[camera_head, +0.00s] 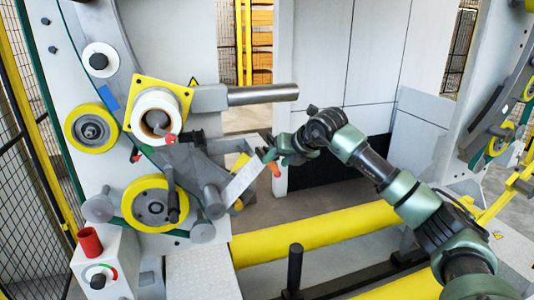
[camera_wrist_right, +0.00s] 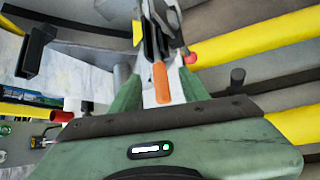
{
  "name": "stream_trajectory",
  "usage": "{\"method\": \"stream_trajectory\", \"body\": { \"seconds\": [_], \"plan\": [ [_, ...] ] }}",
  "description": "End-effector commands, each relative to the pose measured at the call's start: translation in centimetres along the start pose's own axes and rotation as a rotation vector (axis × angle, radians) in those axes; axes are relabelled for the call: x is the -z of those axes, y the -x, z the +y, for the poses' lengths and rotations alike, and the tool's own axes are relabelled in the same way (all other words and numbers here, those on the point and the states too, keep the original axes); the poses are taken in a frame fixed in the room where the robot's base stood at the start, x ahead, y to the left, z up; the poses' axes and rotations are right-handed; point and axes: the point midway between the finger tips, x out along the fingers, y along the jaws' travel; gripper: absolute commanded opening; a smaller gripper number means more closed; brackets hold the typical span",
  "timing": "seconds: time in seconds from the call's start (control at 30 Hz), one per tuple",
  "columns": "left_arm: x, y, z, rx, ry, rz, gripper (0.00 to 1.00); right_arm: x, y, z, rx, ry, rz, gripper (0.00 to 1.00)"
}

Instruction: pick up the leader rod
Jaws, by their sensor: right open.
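The leader rod appears to be the short piece with an orange end (camera_head: 275,169), at the end of a pale grey arm or strip on the wrapping machine. In the right wrist view the orange end (camera_wrist_right: 161,82) lies between the two green fingers of my right gripper (camera_wrist_right: 160,76). The fingers are open, with a gap visible on each side of it. In the head view my right gripper (camera_head: 268,156) is beside this orange end, and its fingers partly hide the spot. My left gripper is in neither view.
The machine carries a white roll (camera_head: 158,115), yellow wheels (camera_head: 150,202) and a thick grey bar (camera_head: 262,94) above my right gripper. A yellow beam (camera_head: 318,233) runs below. A red ball knob (camera_wrist_right: 191,58) sits close to one finger.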

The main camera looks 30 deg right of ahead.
Motion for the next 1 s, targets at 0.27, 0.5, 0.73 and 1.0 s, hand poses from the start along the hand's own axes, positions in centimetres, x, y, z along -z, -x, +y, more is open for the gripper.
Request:
{"method": "stream_trajectory", "body": {
  "seconds": [0.27,0.5,0.73,1.0],
  "plan": [
    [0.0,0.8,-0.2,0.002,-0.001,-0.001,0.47,0.0,-1.8,0.0,0.0,0.001,-0.001,0.45],
    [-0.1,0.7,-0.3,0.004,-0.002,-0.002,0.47,0.0,-1.8,0.0,0.0,0.001,-0.001,0.12],
    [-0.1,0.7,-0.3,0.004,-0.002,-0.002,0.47,-0.1,-1.7,0.0,-0.001,0.0,-0.003,0.0],
    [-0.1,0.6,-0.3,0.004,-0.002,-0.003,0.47,-0.4,-1.4,0.1,-0.001,0.0,-0.003,0.0]
  ]
}}
